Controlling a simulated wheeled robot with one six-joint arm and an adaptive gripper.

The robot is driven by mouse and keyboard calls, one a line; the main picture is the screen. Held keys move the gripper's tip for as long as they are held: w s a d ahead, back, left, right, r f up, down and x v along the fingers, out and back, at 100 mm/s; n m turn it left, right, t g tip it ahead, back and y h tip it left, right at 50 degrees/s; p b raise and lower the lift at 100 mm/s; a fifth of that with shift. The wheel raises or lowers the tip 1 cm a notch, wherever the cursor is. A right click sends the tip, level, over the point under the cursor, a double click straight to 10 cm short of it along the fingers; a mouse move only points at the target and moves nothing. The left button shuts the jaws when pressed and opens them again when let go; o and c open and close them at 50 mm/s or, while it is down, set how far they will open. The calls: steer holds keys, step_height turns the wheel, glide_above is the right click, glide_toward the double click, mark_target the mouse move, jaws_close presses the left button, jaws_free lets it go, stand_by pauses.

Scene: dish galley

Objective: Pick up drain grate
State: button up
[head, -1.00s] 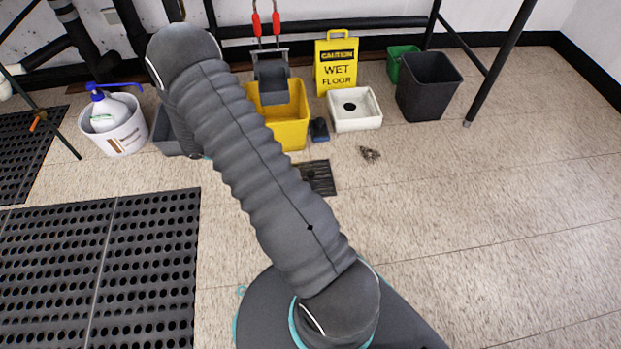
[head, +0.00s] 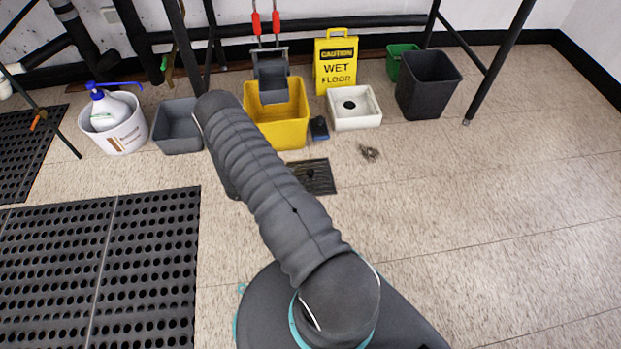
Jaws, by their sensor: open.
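The drain grate (head: 318,178) is a dark, flat, slatted square lying on the tiled floor near the middle of the head view. My arm covers its left edge, and a small darker spot shows on it. My gripper is not visible; my own arm links hide that area.
Behind the grate stand a yellow mop bucket (head: 289,128), a dark blue block (head: 319,129) and a white floor sink (head: 372,121). A small brown debris pile (head: 369,153) lies to the right. A grey bin (head: 180,145) stands left. Floor at right is clear.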

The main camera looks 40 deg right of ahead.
mark_target(311, 172)
steer(key=shift+w+b+x, duration=0.1)
steer(key=shift+b+x, duration=0.1)
steer(key=shift+x, duration=1.75)
steer(key=shift+w+b+x, duration=0.15)
steer(key=shift+x, duration=1.85)
jaws_close()
